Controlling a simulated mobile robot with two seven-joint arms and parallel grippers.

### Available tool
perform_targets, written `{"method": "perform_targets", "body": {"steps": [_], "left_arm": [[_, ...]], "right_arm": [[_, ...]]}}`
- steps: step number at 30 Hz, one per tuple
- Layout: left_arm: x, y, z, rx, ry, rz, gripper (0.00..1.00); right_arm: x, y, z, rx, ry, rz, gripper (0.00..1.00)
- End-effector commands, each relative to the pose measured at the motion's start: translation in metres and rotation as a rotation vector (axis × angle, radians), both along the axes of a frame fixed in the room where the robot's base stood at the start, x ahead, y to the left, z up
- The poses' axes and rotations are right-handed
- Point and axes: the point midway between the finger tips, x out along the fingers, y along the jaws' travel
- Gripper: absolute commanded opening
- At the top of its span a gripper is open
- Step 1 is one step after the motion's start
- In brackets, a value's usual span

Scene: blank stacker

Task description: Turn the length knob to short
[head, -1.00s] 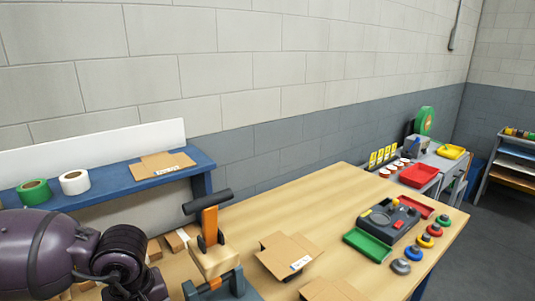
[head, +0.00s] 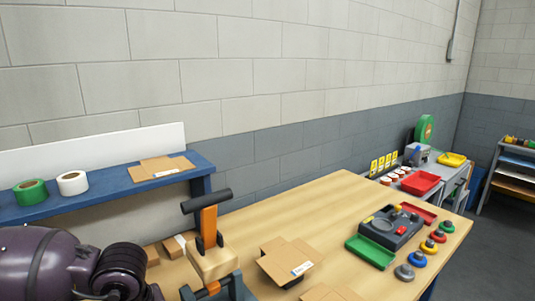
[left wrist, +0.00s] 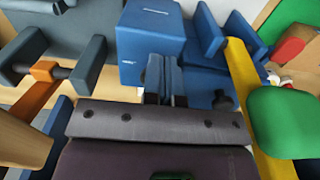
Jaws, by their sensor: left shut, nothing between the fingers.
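I cannot make out a knob marked for length in either view. My left gripper (left wrist: 166,82) shows in the left wrist view with its dark fingers together and nothing between them. Just beyond it stands a blue box-shaped part (left wrist: 150,38) with small white lettering. At the left of that view, a grey bracket (left wrist: 88,65) carries an orange bar (left wrist: 38,95) with a dark cross-piece. In the head view only my purple left arm shows, at the lower left; its fingertips are out of sight. My right gripper is in neither view.
A clamp with an orange lever (head: 209,226) stands on the wooden bench (head: 330,205). Flat cardboard (head: 280,258) lies beside it. A dark device (head: 385,232), trays and coloured knob-like pieces (head: 430,246) are at the right.

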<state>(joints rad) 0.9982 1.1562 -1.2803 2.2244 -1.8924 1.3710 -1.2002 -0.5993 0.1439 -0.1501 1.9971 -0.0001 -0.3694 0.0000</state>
Motion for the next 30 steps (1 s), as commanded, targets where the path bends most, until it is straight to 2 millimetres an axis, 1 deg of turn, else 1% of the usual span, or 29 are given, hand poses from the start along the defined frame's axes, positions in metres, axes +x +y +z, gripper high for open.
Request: {"method": "perform_targets", "body": {"steps": [1,9,18,23,30], "left_arm": [[-0.006,-0.001,-0.014,-0.002,0.027,-0.001,0.0],[-0.005,0.0,-0.015,-0.003,0.027,-0.001,0.0],[-0.012,-0.004,-0.015,-0.004,0.03,-0.001,0.0],[-0.013,-0.004,-0.009,-0.004,0.029,-0.002,0.0],[-0.012,-0.004,0.016,-0.003,0.024,-0.003,0.0]], "right_arm": [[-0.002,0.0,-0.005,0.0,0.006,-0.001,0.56],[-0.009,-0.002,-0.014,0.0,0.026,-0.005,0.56],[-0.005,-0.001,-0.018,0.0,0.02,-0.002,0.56],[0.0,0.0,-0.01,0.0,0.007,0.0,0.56],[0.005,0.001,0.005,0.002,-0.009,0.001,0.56]]}}
